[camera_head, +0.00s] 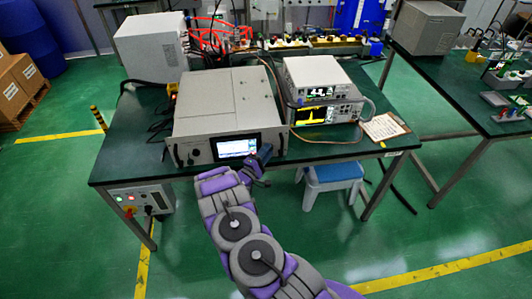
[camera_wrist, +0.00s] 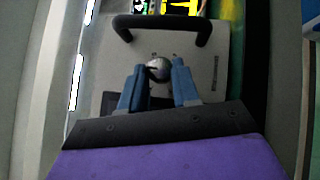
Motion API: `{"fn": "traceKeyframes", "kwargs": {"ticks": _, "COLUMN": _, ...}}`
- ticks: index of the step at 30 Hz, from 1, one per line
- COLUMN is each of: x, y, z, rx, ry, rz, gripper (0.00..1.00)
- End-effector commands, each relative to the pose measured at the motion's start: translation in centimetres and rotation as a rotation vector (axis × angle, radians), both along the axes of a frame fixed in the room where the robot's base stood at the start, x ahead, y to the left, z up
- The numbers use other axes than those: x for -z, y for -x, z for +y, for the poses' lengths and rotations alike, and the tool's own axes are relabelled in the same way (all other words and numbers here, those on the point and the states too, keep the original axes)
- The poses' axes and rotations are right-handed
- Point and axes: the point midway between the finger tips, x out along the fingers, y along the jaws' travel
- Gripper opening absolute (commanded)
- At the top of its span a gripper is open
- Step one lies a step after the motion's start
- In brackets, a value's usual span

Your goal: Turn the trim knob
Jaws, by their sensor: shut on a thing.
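The trim knob (camera_wrist: 158,66) is a small round metallic knob on the grey front panel (camera_wrist: 208,72) of the generator. In the wrist view it sits between the two blue fingertips of my gripper (camera_wrist: 157,74), which is shut on it. In the head view the generator (camera_head: 228,103) is a wide grey box on the green table, with a lit screen (camera_head: 237,147) on its front. My gripper (camera_head: 262,157) is at the right end of that front, just right of the screen. The knob is hidden there behind my gripper.
A black handle (camera_wrist: 160,22) stands out from the panel close beyond the knob. Stacked instruments (camera_head: 322,92) and a clipboard (camera_head: 384,128) lie to the right on the table (camera_head: 125,155). A blue-topped stool (camera_head: 335,172) stands at the table's front edge.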

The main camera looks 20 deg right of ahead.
Motion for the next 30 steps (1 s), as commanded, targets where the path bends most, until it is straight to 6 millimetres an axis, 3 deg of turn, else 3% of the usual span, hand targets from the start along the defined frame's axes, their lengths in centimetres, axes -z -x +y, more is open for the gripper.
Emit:
{"fn": "traceKeyframes", "kwargs": {"ticks": 11, "x": -0.3, "y": 0.1, "z": 0.0, "rx": 0.003, "ry": -0.174, "rz": -0.045, "gripper": 0.00}}
{"fn": "traceKeyframes", "kwargs": {"ticks": 30, "x": -1.2, "y": 0.2, "z": -0.2, "rx": 0.005, "ry": -0.707, "rz": -0.194, "gripper": 0.00}}
